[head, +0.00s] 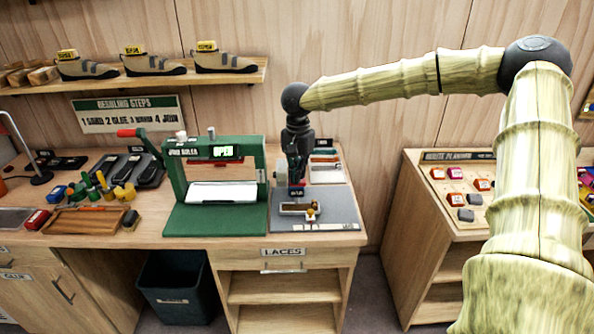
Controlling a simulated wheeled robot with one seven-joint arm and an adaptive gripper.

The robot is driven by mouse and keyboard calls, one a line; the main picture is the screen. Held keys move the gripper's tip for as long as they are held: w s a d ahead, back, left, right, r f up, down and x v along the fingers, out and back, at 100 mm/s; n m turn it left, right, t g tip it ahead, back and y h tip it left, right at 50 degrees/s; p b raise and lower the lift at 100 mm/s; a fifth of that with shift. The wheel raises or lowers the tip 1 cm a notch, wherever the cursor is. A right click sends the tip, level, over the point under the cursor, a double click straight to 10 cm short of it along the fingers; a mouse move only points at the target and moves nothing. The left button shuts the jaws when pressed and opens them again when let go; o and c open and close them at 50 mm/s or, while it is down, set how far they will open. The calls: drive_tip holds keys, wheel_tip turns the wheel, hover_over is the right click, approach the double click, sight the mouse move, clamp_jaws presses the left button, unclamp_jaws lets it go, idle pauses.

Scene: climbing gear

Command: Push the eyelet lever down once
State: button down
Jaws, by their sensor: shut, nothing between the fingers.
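My gripper (297,184) points down over the grey mat (340,217) at the right end of the bench. Its fingers are shut, with no object seen between them. A small dark blue and red piece shows right at the fingertips, just above a small brown device (298,209) with an orange-yellow knob (311,213). I cannot tell whether the fingertips touch it. No part is clearly readable as the eyelet lever; my gripper and wrist hide part of this spot.
A green press (215,222) with a white plate stands just left of my gripper. A red-handled lever (131,132) sticks out at its far left. A white tray (326,172) lies behind my gripper. Boots (225,61) stand on the wall shelf. A floor gap separates the right-hand cabinet (436,215).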

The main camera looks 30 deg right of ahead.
wheel_tip(320, 180, down, 6)
drive_tip(key=shift+s+f, duration=0.15)
drive_tip(key=shift+f, duration=0.1)
idle(1.3)
drive_tip(key=shift+a+r, duration=0.1)
drive_tip(key=shift+r, duration=0.05)
wheel_tip(320, 180, up, 11)
drive_tip(key=p, duration=1)
drive_tip(key=shift+r, duration=0.95)
